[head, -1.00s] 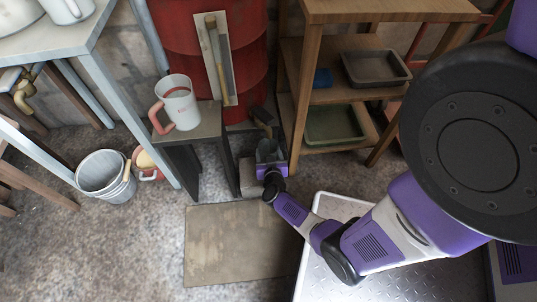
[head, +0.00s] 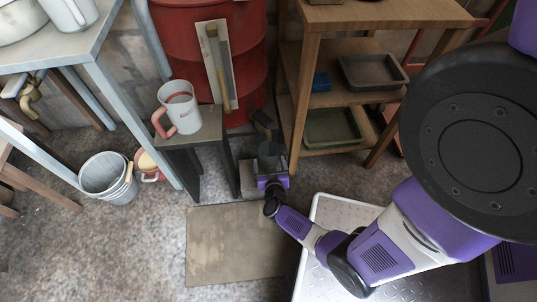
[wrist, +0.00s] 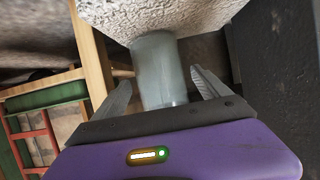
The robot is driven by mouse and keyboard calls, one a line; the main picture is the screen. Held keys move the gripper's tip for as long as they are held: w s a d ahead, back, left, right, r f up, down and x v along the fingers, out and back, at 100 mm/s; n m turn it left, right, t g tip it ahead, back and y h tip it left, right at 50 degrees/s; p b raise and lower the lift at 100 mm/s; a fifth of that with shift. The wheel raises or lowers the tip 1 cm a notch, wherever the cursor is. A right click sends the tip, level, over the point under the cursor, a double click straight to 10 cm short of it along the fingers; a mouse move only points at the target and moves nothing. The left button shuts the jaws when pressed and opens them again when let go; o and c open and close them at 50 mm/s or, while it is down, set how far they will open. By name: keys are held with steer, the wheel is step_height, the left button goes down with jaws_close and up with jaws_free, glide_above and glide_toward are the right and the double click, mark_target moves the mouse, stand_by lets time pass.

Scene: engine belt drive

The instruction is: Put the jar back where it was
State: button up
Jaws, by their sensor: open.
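The jar (wrist: 158,72) is a grey, cloudy, see-through cylinder in the wrist view. It stands between the two fingers of my gripper (wrist: 160,88), which are apart, with a visible gap at the right finger. In the head view the jar (head: 268,157) is small and dark grey, just beyond my gripper (head: 270,170), low down between the small stand and the wooden shelf. What the jar rests on is hidden.
A small dark stand (head: 205,130) with a white mug (head: 183,112) is close on the left. A pale block (head: 247,180) sits beside my gripper. A wooden shelf (head: 307,100) is on the right, a red drum (head: 170,40) behind. A flat mat (head: 230,245) lies in front.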

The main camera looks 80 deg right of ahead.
steer(key=p+v, duration=0.1)
steer(key=v, duration=0.2)
steer(key=shift+a, duration=0.1)
steer(key=s+a+r+n+t+y, duration=0.1)
steer(key=a+r+n+t+y, duration=0.15)
steer(key=a+r, duration=0.5)
steer(key=a+r+n+t+y, duration=0.2)
steer(key=a+r+t, duration=0.25)
steer(key=a, duration=0.55)
steer(key=s+a+r+n+y, duration=0.2)
steer(key=a+r+n, duration=0.1)
steer(key=r, duration=0.6)
steer(key=s+a+r+n+t+y, duration=0.1)
steer(key=s+a+r+n+y, duration=0.2)
steer(key=r, duration=0.6)
steer(key=s+a+r+n+t+y, duration=0.1)
steer(key=s+a+r+n+y, duration=0.1)
steer(key=a+r, duration=0.3)
step_height(320, 180, up, 4)
steer(key=shift+s+a+n+y, duration=0.35)
steer(key=shift+a+n+y, duration=0.1)
steer(key=shift+y, duration=0.1)
steer(key=shift+r, duration=0.1)
step_height(320, 180, up, 31)
steer(key=p, duration=3.1)
